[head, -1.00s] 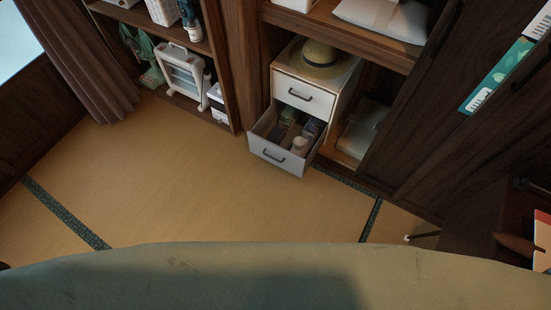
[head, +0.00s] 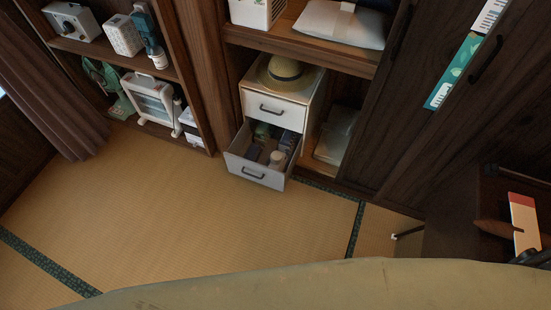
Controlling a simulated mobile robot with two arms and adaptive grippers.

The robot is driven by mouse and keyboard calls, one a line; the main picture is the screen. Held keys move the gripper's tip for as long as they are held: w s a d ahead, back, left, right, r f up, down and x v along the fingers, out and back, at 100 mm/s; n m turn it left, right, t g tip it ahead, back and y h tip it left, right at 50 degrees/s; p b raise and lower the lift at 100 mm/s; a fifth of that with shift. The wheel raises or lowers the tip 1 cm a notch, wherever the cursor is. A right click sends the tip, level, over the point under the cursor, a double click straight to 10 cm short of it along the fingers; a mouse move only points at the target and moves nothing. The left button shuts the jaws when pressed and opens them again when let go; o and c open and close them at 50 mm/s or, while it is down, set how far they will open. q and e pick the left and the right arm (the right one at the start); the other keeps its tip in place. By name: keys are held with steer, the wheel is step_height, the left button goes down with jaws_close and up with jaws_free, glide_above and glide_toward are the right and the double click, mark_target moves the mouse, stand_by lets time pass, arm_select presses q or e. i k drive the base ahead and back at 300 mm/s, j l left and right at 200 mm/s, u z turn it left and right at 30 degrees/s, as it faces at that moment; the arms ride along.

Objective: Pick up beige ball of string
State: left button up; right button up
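A small white cabinet (head: 276,105) stands in the closet in the head view, with its lower drawer (head: 254,171) pulled out. Several small items lie in the drawer. One is a pale beige, rounded item (head: 277,158) near the drawer's front right; it is too small to tell whether it is the ball of string. Darker items lie behind and beside it. Neither of my grippers is in view.
A straw hat (head: 280,72) lies on the cabinet. Shelves on the left hold a white heater (head: 152,100) and boxes. A pale green surface (head: 300,287) spans the bottom. Tatami floor (head: 150,200) before the drawer is clear. A dark desk (head: 465,215) stands right.

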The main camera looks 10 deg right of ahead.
mark_target(277, 157)
steer(key=i+j+z, duration=0.1)
steer(key=i+j, duration=0.25)
steer(key=i+j+z, duration=0.1)
steer(key=i+j, duration=0.25)
steer(key=j, duration=0.15)
steer(key=i+j+z, duration=0.1)
steer(key=i+j, duration=0.25)
steer(key=j, duration=0.1)
